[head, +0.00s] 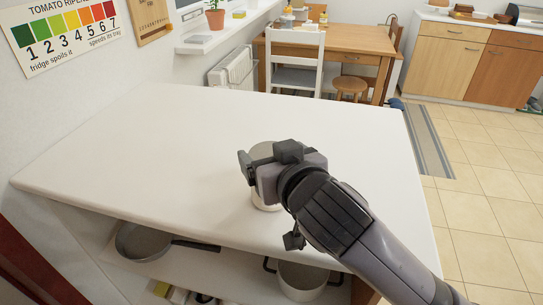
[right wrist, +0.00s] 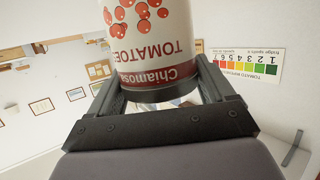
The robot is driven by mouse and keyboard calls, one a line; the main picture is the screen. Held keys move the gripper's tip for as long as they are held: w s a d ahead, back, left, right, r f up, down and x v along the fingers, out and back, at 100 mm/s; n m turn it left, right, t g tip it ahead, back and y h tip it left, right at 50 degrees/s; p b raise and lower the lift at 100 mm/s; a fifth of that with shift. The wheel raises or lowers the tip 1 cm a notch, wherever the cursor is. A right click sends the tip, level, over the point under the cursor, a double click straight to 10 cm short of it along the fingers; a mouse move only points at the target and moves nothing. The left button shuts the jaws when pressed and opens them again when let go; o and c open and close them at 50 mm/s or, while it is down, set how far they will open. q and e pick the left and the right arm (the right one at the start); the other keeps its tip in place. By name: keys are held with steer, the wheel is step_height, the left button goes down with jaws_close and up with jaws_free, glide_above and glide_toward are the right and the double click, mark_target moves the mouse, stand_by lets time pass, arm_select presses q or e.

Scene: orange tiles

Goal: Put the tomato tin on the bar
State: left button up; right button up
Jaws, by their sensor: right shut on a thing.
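The tomato tin (right wrist: 150,40) has a white label with red tomatoes and a red band, and shows upside down in the right wrist view. My right gripper (head: 264,168) is shut on it, one finger on each side. In the head view the gripper hides most of the tin; its pale top (head: 262,149) and lower edge (head: 263,206) show. The tin looks upright over the front middle of the white bar (head: 180,150). I cannot tell whether its base touches the bar. My left gripper is not in view.
The bar top around the tin is bare. Below it, a shelf holds a frying pan (head: 145,243) and a pot (head: 302,280). A wooden table (head: 345,42) with a white chair (head: 294,60) stands beyond. Tiled floor (head: 490,180) lies to the right.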

steer(key=o, duration=1.3)
steer(key=shift+f, duration=0.15)
steer(key=shift+r, duration=0.2)
steer(key=p+v, duration=0.6)
steer(key=v, duration=0.6)
